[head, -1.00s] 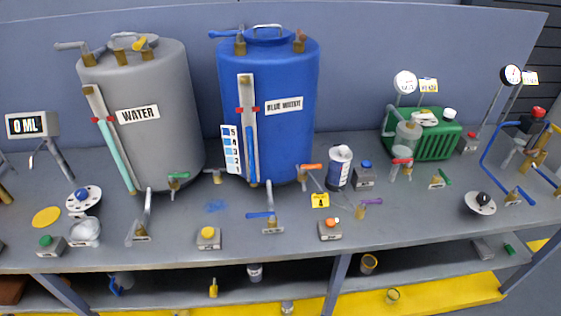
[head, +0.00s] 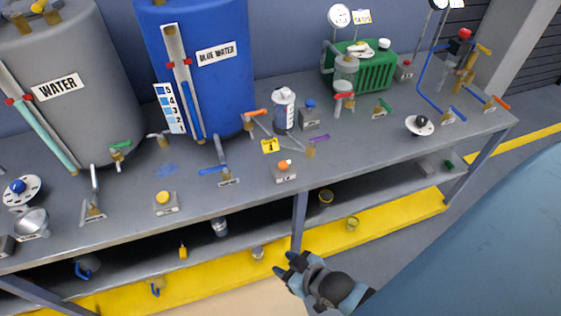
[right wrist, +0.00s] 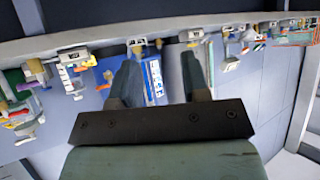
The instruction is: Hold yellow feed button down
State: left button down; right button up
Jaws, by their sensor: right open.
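The yellow button (head: 163,197) sits on top of a small grey box (head: 167,208) near the front of the bench, in front of the blue tank. Nothing touches it. My right gripper (head: 287,265) is open and empty, in front of the bench at the lower middle of the head view, to the right of the yellow button and apart from it. In the right wrist view its two fingers (right wrist: 162,80) stand apart with nothing held between them; the bench and tanks show beyond, upside down. My left gripper is not in view.
The grey bench (head: 120,225) carries a grey water tank (head: 75,110), a blue tank (head: 205,85), an orange button (head: 284,165), a blue-handled valve (head: 215,169) and a grey lever (head: 94,190). A lower shelf (head: 120,270) holds cups. The space in front of the bench is open.

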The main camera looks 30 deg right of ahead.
grip_shut()
dwell(1.5)
